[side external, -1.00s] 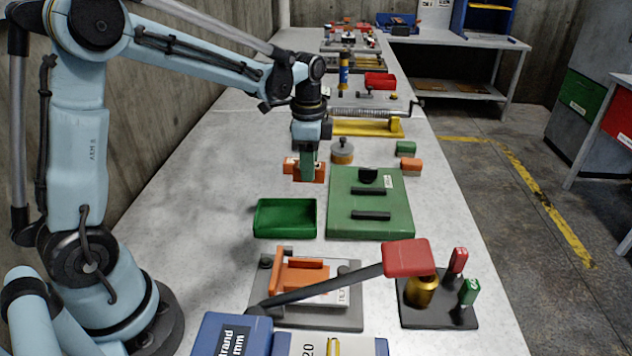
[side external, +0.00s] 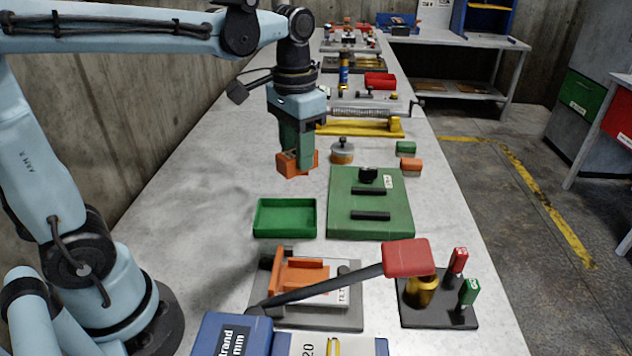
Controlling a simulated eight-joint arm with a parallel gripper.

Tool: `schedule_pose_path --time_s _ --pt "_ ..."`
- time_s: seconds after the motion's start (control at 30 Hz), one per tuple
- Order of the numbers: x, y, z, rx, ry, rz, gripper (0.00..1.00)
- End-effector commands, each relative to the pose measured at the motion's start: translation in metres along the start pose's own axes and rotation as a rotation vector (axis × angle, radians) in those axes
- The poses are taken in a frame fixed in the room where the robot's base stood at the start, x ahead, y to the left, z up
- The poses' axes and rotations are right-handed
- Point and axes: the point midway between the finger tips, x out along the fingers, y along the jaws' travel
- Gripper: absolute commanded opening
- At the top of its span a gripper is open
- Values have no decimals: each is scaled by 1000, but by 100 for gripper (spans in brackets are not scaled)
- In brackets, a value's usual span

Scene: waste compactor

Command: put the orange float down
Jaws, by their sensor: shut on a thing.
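The orange float (side external: 293,168) is a small orange block held at the lower end of my gripper (side external: 297,158). My gripper points down with its green fingers shut on the float, which they partly cover. The float appears to hang above the grey bench top, apart from it and slightly tilted in the picture. It is behind the green tray and left of the green plate.
An empty green tray (side external: 285,233) stands nearer the camera. A green plate (side external: 349,222) with black bars lies to the right. Bare bench lies left of the tray.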

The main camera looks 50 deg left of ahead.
Motion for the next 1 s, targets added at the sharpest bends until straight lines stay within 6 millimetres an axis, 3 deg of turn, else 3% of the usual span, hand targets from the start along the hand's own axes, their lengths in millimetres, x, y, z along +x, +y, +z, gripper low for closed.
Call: schedule_pose_path --time_s 0.17,0.4,0.6,0.77,1.0 --pt "-3 12 9 -7 0 0 0" --pt "6 68 36 357 0 0 0" --pt "13 102 61 627 0 -1 0" --pt "20 112 69 716 0 -1 0" --pt "54 112 69 722 0 -1 0"
